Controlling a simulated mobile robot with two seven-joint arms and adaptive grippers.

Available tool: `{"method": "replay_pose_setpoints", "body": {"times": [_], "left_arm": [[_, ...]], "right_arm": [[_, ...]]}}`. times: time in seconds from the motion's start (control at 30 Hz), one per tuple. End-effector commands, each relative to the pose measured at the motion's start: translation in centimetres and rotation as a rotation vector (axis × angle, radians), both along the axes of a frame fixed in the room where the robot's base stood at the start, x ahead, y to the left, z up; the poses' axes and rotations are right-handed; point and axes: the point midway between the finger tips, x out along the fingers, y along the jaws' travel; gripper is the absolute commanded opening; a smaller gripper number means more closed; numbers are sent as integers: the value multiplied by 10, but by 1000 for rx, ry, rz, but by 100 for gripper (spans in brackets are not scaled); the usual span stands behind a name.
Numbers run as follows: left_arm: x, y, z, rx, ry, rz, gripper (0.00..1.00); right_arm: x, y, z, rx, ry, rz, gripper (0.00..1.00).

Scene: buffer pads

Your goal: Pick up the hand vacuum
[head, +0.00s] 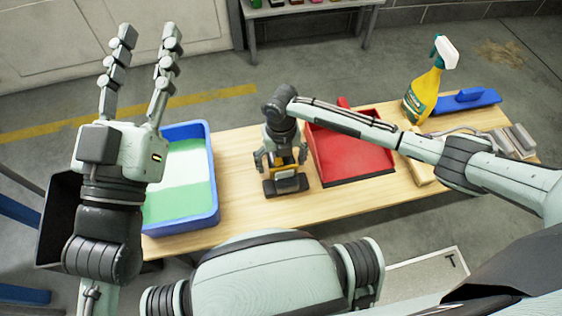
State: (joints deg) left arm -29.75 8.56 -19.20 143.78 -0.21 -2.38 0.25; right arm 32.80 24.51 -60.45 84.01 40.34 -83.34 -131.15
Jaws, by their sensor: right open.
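The hand vacuum (289,184), black with yellow parts, sits on the wooden table (243,205) between the blue tray and the red dustpan. My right gripper (281,166) points down over it, with its open fingers on either side of its upper part. I cannot tell whether the fingers touch it, and the gripper hides part of it. My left gripper (149,40) is raised at the left, open and empty, with its fingers pointing up in the picture.
A blue tray (215,190) with green and white contents is left of the vacuum. A red dustpan (350,158) lies close on its right. A yellow spray bottle (421,97), a blue tool (468,101) and grey blocks (513,140) are further right. A black bin (58,215) is at the left.

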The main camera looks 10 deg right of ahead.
Motion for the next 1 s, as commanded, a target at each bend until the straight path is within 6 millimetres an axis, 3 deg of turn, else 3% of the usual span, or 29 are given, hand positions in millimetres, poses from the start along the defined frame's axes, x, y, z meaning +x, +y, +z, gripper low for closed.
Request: {"method": "replay_pose_setpoints", "body": {"times": [0.17, 0.8, 1.0], "left_arm": [[0, 0, 1, 0, -1, 0, 40], [0, 0, 0, -1, 0, 0, 40], [0, 0, 1, 0, 0, 0, 40]], "right_arm": [[0, 0, 0, 0, 0, 0, 84], [0, -1, 0, -1, 0, 0, 6], [1, 0, 1, 0, -2, 0, 3]]}}
